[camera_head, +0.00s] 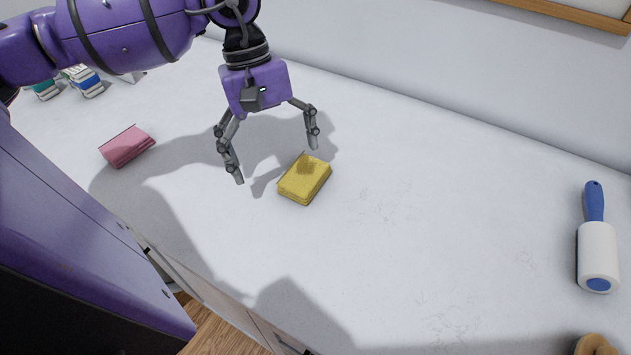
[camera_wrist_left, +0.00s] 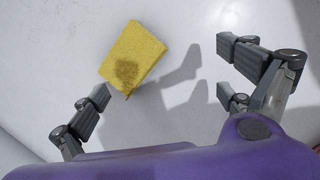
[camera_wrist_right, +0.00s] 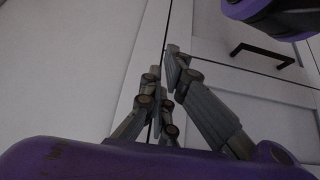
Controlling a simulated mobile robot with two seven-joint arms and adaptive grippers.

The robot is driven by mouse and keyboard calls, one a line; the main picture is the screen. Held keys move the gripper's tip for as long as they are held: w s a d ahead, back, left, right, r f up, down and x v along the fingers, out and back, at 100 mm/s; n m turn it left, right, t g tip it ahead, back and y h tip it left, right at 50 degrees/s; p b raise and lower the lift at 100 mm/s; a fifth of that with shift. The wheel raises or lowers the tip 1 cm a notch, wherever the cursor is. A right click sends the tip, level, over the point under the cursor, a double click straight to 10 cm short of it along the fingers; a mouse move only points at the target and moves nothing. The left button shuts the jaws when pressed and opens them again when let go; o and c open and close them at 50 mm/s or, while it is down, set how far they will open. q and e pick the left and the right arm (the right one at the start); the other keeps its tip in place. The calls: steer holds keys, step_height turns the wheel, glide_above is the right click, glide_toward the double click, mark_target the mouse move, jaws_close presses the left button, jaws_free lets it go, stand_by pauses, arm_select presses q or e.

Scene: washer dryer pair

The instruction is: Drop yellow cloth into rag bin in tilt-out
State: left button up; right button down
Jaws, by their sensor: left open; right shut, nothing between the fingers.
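The yellow cloth (camera_head: 305,180) is a folded block lying on the white counter (camera_head: 400,190), and it has a dark patch on its top. My left gripper (camera_head: 275,166) is open and empty above the counter, just up and left of the cloth in the head view. In the left wrist view the cloth (camera_wrist_left: 134,56) lies beyond the left fingertip, not between the fingers. My right gripper (camera_wrist_right: 163,75) is shut and empty in front of white cabinet fronts. It does not show in the head view. I cannot make out a rag bin or an open tilt-out.
A pink folded cloth (camera_head: 127,146) lies on the left of the counter. Small boxes (camera_head: 84,81) stand farther back. A lint roller (camera_head: 597,245) lies at the right. A black handle (camera_wrist_right: 262,52) is on a cabinet front.

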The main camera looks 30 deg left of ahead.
mark_target(304, 172)
arm_select(q)
steer(key=r+n, duration=0.1)
steer(key=n, duration=0.1)
steer(key=w+d+r+n+h, duration=0.1)
steer(key=r+n, duration=0.1)
steer(key=n, duration=0.1)
steer(key=w+r+n+t, duration=0.1)
steer(key=n, duration=0.1)
steer(key=shift+w+d+r+n+h, duration=0.25)
steer(key=shift+d+r+n+h, duration=0.05)
steer(key=shift+r+n+h, duration=0.1)
steer(key=shift+d+f, duration=0.1)
steer(key=shift+f, duration=0.25)
steer(key=x, duration=0.6)
steer(key=shift+s+f, duration=0.25)
steer(key=shift+s, duration=0.1)
steer(key=shift+f, duration=0.35)
arm_select(e)
steer(key=shift+w+r, duration=0.1)
steer(key=shift+w, duration=0.3)
steer(key=shift+w, duration=0.1)
arm_select(q)
steer(key=c, duration=1.2)
arm_select(e)
steer(key=shift+w+r, duration=0.1)
steer(key=shift+w, duration=0.2)
